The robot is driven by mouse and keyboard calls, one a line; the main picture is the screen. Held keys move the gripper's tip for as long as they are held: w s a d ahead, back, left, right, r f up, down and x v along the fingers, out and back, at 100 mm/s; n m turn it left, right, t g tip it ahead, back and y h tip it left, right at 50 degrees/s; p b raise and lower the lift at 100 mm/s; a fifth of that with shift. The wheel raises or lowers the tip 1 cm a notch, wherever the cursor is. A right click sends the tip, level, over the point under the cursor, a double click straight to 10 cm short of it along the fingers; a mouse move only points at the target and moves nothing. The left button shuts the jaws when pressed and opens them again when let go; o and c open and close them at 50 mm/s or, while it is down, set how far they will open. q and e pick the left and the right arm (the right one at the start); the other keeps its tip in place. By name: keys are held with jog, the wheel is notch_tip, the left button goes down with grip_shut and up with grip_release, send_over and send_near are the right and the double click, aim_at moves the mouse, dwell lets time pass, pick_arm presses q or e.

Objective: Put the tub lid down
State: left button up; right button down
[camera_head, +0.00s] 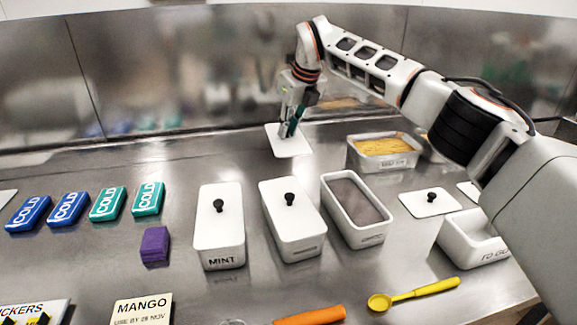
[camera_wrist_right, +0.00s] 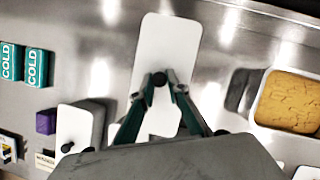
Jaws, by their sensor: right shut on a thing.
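The white rectangular tub lid (camera_head: 289,141) is at the back of the steel counter, and it also shows in the right wrist view (camera_wrist_right: 165,50). My right gripper (camera_head: 287,131) is above it. In the right wrist view its two fingers (camera_wrist_right: 160,82) are closed on the lid's dark knob. I cannot tell whether the lid touches the counter or hangs just above it. An open tub with brown-grey content (camera_head: 354,207) stands nearer the front. My left gripper is not in view.
Two lidded tubs, one marked MINT (camera_head: 220,228), stand left of the open tub. A tub of yellow content (camera_head: 383,151) stands right of the held lid. Another lid (camera_head: 430,202) lies at right. Blue and teal COLD packs (camera_head: 107,204) lie at left. The back left counter is clear.

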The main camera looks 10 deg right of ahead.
send_over(285, 172)
jog(key=s, duration=0.1)
jog(key=f, duration=0.6)
jog(key=shift+s+d+f, duration=0.2)
jog(key=shift+d+f, duration=0.1)
jog(key=shift+f, duration=0.5)
notch_tip(285, 172, down, 4)
jog(key=shift+f+b, duration=0.1)
jog(key=shift+b, duration=0.35)
jog(key=shift+r, duration=0.2)
jog(key=shift+f, duration=0.15)
jog(key=c, duration=2)
grip_release()
jog(key=shift+o, duration=0.2)
